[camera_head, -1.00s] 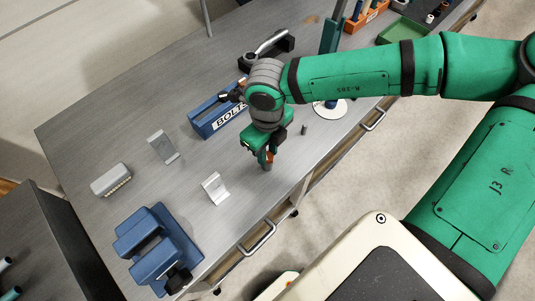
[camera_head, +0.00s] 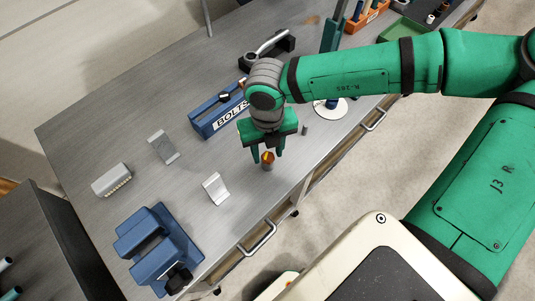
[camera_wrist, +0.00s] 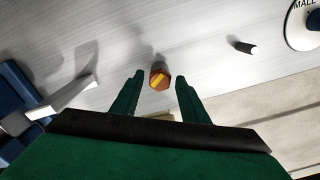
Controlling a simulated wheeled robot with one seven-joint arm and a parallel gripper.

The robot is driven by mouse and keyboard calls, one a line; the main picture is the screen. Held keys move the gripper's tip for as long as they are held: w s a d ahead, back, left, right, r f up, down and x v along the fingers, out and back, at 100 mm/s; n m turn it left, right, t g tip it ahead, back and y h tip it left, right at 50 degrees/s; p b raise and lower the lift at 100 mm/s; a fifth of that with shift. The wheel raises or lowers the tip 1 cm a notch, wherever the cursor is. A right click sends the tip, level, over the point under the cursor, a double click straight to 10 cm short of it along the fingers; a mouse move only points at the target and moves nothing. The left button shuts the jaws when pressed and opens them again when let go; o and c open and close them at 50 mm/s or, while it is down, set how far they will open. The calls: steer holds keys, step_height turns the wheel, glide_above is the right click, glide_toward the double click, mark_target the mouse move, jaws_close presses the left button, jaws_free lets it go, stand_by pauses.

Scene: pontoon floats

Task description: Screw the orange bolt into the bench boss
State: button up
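The orange bolt (camera_head: 268,157) stands in the small grey bench boss (camera_head: 267,167) near the bench's front edge. From above, its orange-red head with a yellow mark shows in the wrist view (camera_wrist: 159,77); how deep it sits I cannot tell. My gripper (camera_head: 268,154) is open, pointing down, with one green finger on each side of the bolt head. In the wrist view a clear gap shows between the head and each finger of my gripper (camera_wrist: 159,78).
A blue BOLTS holder (camera_head: 212,120) stands behind my gripper.

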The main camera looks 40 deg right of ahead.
mark_target(268, 156)
steer(key=shift+s, duration=0.15)
steer(key=shift+r, duration=0.1)
steer(key=shift+r, duration=2.85)
step_height(268, 156, up, 8)
steer(key=shift+f, duration=0.25)
